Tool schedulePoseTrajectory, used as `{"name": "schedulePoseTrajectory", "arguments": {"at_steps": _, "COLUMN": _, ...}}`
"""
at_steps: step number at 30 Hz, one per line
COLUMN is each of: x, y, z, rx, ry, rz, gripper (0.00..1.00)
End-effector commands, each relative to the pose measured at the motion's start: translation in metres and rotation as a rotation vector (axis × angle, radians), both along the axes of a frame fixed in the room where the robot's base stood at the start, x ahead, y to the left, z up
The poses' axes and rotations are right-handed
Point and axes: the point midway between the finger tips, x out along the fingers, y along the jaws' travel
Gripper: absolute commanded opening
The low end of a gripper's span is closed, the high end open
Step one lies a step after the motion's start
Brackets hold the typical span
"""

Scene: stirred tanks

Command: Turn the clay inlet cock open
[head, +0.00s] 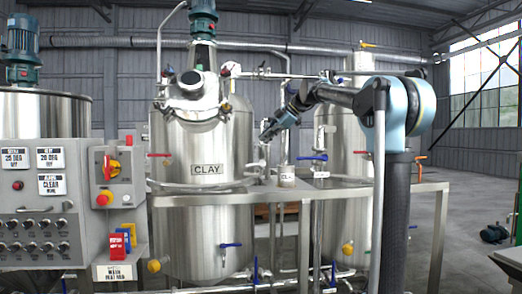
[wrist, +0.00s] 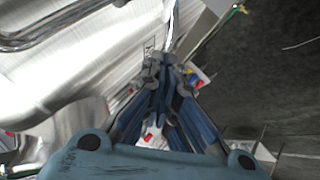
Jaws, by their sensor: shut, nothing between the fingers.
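The steel clay tank (head: 205,205) carries a CLAY plate (head: 207,170) in the head view. My gripper (head: 266,136) is shut and empty, in the air at the tank's right side. In the wrist view its fingertips (wrist: 166,62) are together near the steel wall. A small tag reading roughly "CLA" (head: 287,177) is on a vertical pipe right of the tank. A blue lever (head: 313,157) is just right of that pipe, lower than my gripper and apart from it. I cannot tell for certain whether this lever is the inlet cock's.
A second steel tank (head: 347,205) stands to the right. A steel frame rail (head: 400,187) runs in front of the tanks. A control panel (head: 40,215) is at the left. Another blue lever (head: 230,245) is low on the clay tank.

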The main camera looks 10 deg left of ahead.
Motion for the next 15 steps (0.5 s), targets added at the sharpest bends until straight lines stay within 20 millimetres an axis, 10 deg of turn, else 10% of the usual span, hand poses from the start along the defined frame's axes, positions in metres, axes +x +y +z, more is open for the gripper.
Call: {"name": "schedulePoseTrajectory", "arguments": {"at_steps": 15, "x": 0.017, "y": 0.062, "z": -0.060, "rx": 0.001, "ry": 0.000, "rz": 0.001, "gripper": 0.00}}
